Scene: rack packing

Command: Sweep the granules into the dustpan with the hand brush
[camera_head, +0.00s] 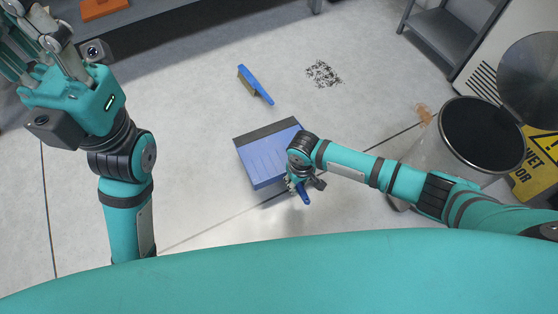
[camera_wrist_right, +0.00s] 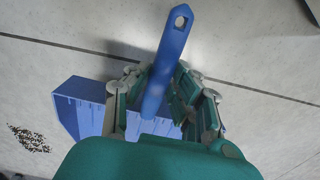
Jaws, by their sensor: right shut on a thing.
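The blue dustpan (camera_head: 255,165) lies on the floor in the middle of the head view, its dark front edge facing away from me. My right gripper (camera_head: 302,183) is shut on its blue handle, which also shows between the fingers in the right wrist view (camera_wrist_right: 172,45). The blue hand brush (camera_head: 258,88) lies on the floor beyond the dustpan, apart from it. The dark granules (camera_head: 323,74) form a loose patch right of the brush; they also show in the right wrist view (camera_wrist_right: 30,138). My left gripper (camera_head: 42,22) is raised at the upper left, away from everything; its opening is unclear.
A bin (camera_head: 425,155) with its round lid (camera_head: 532,78) open stands at the right. A yellow warning sign (camera_head: 538,165) is behind it. A grey shelf (camera_head: 440,38) stands at the upper right. An orange object (camera_head: 102,8) is at the upper left.

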